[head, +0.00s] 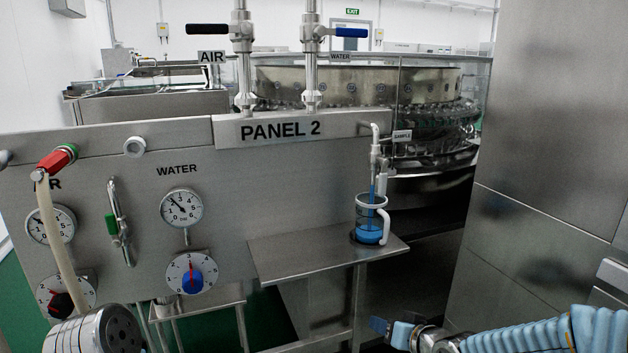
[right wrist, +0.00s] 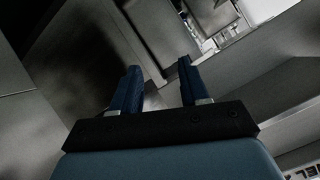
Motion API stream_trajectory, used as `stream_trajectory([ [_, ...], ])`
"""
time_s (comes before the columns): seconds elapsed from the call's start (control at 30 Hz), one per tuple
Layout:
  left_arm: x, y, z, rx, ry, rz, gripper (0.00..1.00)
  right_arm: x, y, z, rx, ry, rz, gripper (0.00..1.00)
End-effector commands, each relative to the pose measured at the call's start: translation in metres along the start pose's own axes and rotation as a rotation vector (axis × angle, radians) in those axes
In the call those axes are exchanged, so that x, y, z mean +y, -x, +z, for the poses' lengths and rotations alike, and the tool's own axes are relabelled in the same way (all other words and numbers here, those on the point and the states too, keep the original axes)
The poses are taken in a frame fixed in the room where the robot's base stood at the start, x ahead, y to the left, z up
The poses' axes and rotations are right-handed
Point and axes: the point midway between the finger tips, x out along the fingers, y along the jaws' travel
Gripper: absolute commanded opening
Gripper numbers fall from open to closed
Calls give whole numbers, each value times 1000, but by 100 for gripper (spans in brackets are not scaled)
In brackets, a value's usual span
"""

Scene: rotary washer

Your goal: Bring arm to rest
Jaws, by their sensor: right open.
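My right arm comes in from the lower right in the head view, wrapped in a light blue sleeve. Its gripper (head: 381,326) is low, in front of and below the small steel shelf (head: 290,258). In the right wrist view the two dark blue fingers (right wrist: 158,75) stand apart with nothing between them, so the gripper is open and empty. It touches nothing that I can see. My left gripper does not show in either view.
A clear jug (head: 371,222) with blue liquid stands on the shelf under the sample tap (head: 375,150). Panel 2 (head: 280,130) carries gauges, knobs and valve handles. A tall steel wall (head: 560,130) is close on the right. The rotary washer (head: 360,88) is behind.

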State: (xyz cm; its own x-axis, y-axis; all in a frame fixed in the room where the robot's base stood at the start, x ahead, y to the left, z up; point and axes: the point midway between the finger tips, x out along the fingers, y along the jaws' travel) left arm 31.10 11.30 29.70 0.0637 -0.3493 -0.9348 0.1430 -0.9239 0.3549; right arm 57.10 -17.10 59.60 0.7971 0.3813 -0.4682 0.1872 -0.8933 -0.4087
Motion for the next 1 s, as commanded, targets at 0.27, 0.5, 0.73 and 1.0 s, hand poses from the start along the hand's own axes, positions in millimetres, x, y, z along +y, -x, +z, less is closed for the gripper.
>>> stream_trajectory([
  [0.27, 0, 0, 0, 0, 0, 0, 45, 18, -17, 245, -502, -206, 99, 45],
  [0.5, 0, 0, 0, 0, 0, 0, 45, 20, 31, 374, -811, -262, 197, 45],
  [0.73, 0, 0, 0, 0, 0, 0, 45, 21, 47, 399, -880, -268, 224, 45],
  [1.0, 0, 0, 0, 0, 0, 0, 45, 21, 46, 398, -877, -269, 223, 45],
])
